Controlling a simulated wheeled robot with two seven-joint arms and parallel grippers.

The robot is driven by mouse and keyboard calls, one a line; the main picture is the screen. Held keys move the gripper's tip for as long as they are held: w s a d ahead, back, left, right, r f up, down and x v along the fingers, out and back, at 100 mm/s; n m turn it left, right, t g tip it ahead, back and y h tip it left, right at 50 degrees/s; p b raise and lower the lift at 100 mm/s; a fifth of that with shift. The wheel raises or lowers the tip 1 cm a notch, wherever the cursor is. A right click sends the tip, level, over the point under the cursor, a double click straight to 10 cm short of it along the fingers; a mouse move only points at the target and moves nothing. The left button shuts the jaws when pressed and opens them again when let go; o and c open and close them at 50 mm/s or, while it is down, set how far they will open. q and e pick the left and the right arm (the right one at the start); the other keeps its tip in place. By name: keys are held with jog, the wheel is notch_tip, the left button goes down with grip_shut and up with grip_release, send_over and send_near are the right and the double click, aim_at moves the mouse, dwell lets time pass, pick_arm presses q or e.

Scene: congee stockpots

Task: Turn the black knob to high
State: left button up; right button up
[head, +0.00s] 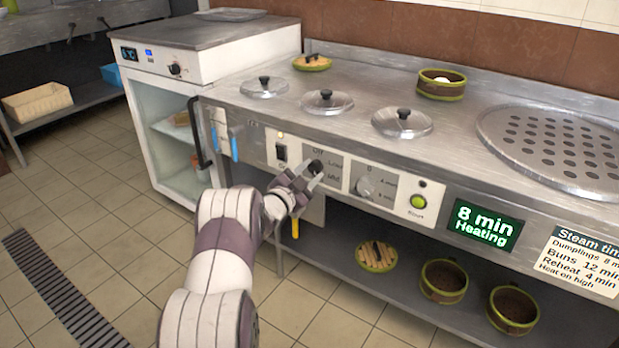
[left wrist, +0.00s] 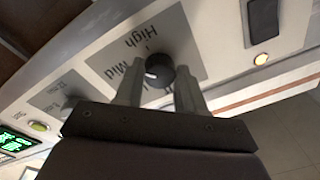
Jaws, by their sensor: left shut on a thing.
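The black knob (head: 316,166) is on the grey dial panel at the counter's front, with Off and Low readable beside it. My left gripper (head: 306,177) is at the panel, shut on the knob. In the left wrist view the knob (left wrist: 160,71) sits between the fingertips of my left gripper (left wrist: 158,85). The fingers hide part of the dial's lettering. My right gripper is in neither view.
A grey timer knob (head: 366,187) and a green button (head: 418,201) are right of the dial; a black switch (head: 281,152) is left. The display (head: 483,227) reads 8 min Heating. Lidded wells are on the counter; baskets stand on the shelf below.

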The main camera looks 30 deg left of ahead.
pick_arm(q)
jog(key=m+b, duration=0.1)
jog(key=m, duration=0.2)
jog(key=shift+a+f+m+b, duration=0.1)
jog(key=shift+f+m+b, duration=0.05)
jog(key=shift+m+b, duration=0.25)
jog(key=shift+m+h+b, duration=0.4)
jog(key=shift+m+b, duration=0.5)
jog(key=shift+m, duration=1.3)
jog(key=o, duration=1)
jog(key=shift+r, duration=0.25)
jog(key=shift+o, duration=0.2)
jog(key=shift+s+a+r, duration=0.1)
jog(key=shift+s, duration=0.3)
jog(key=s+a+f+p, duration=0.1)
jog(key=s+p, duration=0.3)
jog(key=s, duration=0.8)
jog(key=shift+a+p, duration=0.15)
jog(key=shift+p, duration=0.2)
